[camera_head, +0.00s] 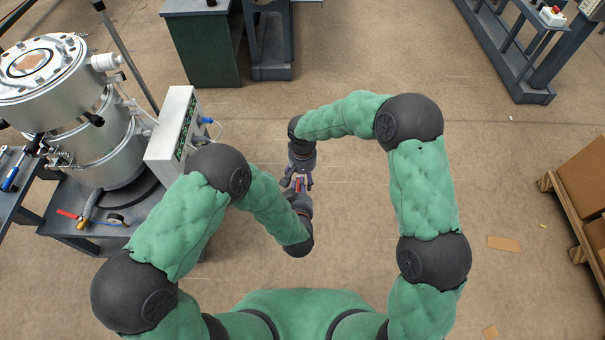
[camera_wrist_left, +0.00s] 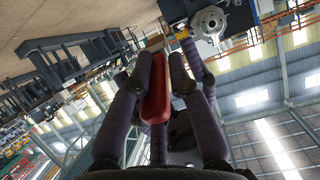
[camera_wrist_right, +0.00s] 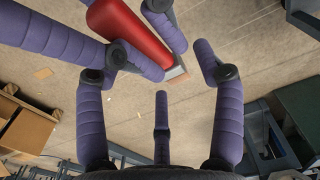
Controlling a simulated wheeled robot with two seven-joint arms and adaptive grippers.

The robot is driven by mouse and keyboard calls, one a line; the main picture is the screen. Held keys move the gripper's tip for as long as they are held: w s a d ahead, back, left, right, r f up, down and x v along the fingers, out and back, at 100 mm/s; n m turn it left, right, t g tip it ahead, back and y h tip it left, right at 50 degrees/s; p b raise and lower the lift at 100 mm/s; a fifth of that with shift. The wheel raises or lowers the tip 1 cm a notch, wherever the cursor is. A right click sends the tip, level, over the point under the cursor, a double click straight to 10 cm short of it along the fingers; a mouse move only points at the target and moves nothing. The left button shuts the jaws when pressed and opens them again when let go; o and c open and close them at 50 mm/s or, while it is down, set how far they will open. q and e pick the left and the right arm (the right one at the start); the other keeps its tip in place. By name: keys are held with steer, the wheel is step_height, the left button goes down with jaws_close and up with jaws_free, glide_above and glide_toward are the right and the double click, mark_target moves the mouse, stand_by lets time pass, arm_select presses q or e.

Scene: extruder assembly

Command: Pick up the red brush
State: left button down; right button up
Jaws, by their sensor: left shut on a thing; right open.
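The red brush (camera_wrist_right: 130,26) is in my left gripper (camera_head: 299,188), in front of my body. In the left wrist view its red handle (camera_wrist_left: 156,92) lies between the fingers of the left gripper (camera_wrist_left: 162,82), which are shut on it. In the right wrist view its pale tip points toward my right gripper (camera_wrist_right: 160,90). The right gripper is open and empty, with its fingers spread close to the tip. In the head view the two grippers meet almost end to end and hide most of the brush; whether the right fingers touch it I cannot tell.
A large metal vessel (camera_head: 85,110) and a control box (camera_head: 175,135) stand on a dark bench at the left. A red-handled item (camera_head: 68,214) lies there. Cardboard boxes (camera_head: 585,180) stand on a pallet at the right. The floor between is mostly clear.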

steer(key=c, duration=1.3)
arm_select(q)
steer(key=shift+r, duration=0.15)
